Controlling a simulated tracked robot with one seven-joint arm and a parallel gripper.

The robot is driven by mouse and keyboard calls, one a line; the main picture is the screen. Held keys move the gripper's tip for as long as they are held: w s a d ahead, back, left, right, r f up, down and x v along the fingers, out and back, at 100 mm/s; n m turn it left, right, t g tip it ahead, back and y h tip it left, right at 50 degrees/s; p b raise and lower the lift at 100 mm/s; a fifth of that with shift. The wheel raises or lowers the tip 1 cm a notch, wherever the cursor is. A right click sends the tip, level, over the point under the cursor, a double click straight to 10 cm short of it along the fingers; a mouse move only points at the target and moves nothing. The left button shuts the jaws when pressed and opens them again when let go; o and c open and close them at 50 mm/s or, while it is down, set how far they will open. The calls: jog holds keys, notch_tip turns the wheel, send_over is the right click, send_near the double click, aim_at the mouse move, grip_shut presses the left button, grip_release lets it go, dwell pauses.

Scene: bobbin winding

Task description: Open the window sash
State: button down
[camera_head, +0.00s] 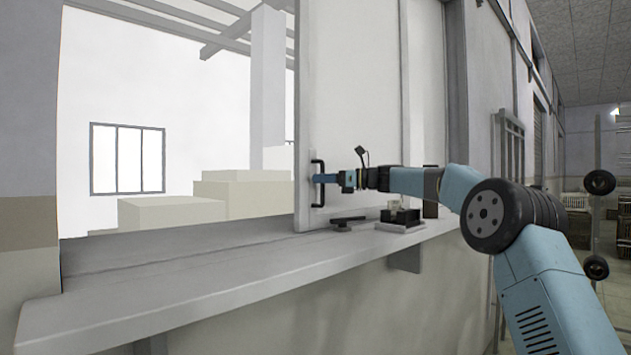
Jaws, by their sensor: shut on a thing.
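The window sash (350,80) is a pale grey sliding panel above the sill. Its left edge stands well to the right of the left wall, so a wide opening shows to its left. A black upright bar handle (317,196) is fixed near the sash's left edge. My gripper (318,179) reaches in from the right and is shut on the handle around its middle. The fingertips are small in this view, and the handle hides part of them.
A long grey sill (190,275) runs below the sash. A dark flat object (348,223) and a small device on a black base (400,222) sit on it beneath my arm. Pale boxes (250,192) stand beyond the opening. The left part of the sill is clear.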

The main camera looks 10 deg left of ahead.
dwell(0.3)
jog(key=c, duration=1.2)
grip_release()
jog(key=shift+c, duration=0.2)
jog(key=d, duration=1.3)
jog(key=shift+s+d+f, duration=0.15)
jog(key=shift+d, duration=0.2)
